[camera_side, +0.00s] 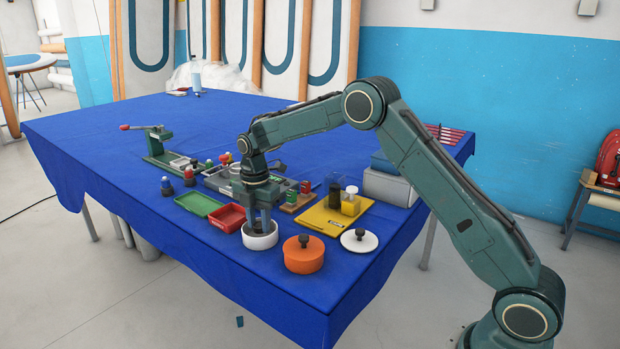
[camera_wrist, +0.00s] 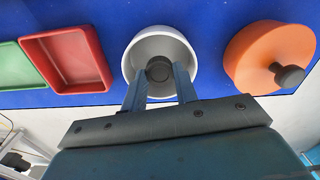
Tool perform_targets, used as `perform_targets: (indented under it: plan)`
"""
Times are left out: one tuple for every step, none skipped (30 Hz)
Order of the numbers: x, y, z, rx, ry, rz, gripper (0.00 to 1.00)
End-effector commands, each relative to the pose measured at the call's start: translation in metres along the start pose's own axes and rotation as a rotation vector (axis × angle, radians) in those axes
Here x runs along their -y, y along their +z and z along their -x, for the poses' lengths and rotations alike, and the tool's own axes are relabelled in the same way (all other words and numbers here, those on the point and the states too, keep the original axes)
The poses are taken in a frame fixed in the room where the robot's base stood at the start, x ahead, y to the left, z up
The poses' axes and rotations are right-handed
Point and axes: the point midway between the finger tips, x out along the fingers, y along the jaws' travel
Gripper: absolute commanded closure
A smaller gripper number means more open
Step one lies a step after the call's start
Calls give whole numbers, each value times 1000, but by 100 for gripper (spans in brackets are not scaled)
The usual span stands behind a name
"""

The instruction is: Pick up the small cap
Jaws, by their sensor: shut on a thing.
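My gripper (camera_side: 261,222) points straight down, with its fingers reaching into a white round bowl (camera_side: 260,242) near the table's front edge. In the wrist view, a small dark round piece (camera_wrist: 159,68), which looks like the small cap, sits within the white bowl (camera_wrist: 132,57) between the two fingertips. The fingers are shut on this dark piece. Its underside is hidden, so I cannot tell whether it touches the bowl's floor. In the side view the bowl wall and fingers hide the piece.
An orange round pot (camera_side: 303,260) with a dark knob stands close right, beside a white lid (camera_side: 359,241) with a dark knob. A red tray (camera_side: 227,218) and a green tray (camera_side: 198,204) lie left. A yellow board (camera_side: 322,222) carries jars behind.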

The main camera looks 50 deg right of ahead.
Motion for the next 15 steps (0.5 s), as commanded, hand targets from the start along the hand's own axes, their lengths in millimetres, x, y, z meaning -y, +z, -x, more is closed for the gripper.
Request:
perform_targets:
  plan:
    - [-1,0,9,1,5,0,92]
    - [-1,0,14,1,4,0,92]
    - [-1,0,21,1,5,0,92]
    - [-1,0,26,1,5,0,92]
    - [-1,0,32,1,5,0,92]
    - [-1,0,40,1,5,0,92]
    - [-1,0,47,1,6,0,92]
    - [-1,0,53,1,6,0,92]
    - [-1,0,62,1,6,0,92]
    - [-1,0,69,1,6,0,92]
    - [-1,0,76,1,6,0,92]
    - [-1,0,85,1,6,0,92]
    - [-1,0,92,1,5,0,92]
    - [-1,0,98,1,6,0,92]
    - [-1,0,108,1,6,0,92]
